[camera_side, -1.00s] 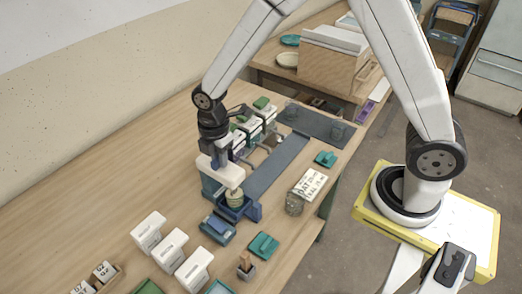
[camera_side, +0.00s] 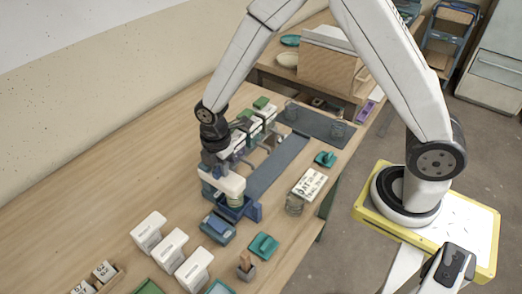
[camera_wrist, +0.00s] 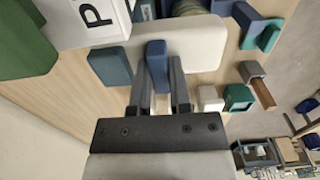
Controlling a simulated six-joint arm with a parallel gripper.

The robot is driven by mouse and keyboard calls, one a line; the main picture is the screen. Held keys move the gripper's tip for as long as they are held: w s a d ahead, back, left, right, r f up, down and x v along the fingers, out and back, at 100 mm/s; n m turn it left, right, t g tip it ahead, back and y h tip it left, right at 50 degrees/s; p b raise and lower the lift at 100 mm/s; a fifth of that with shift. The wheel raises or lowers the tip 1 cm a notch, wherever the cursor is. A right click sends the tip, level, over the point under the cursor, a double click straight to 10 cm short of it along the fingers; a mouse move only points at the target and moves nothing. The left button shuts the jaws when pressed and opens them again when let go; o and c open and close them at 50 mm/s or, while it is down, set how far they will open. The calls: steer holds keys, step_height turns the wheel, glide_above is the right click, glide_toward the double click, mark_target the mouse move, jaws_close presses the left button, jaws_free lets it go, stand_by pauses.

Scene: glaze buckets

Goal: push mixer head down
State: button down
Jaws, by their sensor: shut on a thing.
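The mixer has a white head (camera_side: 226,182) on a teal column (camera_side: 207,189). A pale green-yellow jar (camera_side: 236,201) stands under the front of the head, in a blue holder (camera_side: 250,212). In the side view my gripper (camera_side: 216,162) is just above the head. In the wrist view my gripper (camera_wrist: 160,90) is shut on an upright blue lever (camera_wrist: 156,55) at the white head (camera_wrist: 198,45). The teal column (camera_wrist: 110,66) is at left there. The head hides the jar's top, so I cannot tell whether they touch.
Several white containers (camera_side: 171,249) stand front left. A teal-blue box (camera_side: 218,229) lies before the mixer. White-and-green dispensers (camera_side: 252,127) stand behind it. A glass jar (camera_side: 294,204) and lettered card (camera_side: 309,185) lie to the right. A dark strip (camera_side: 275,167) runs behind.

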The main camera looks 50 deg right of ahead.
steer(key=c, duration=0.6)
jaws_free()
steer(key=shift+c, duration=0.2)
steer(key=shift+r, duration=0.1)
steer(key=shift+r, duration=3.45)
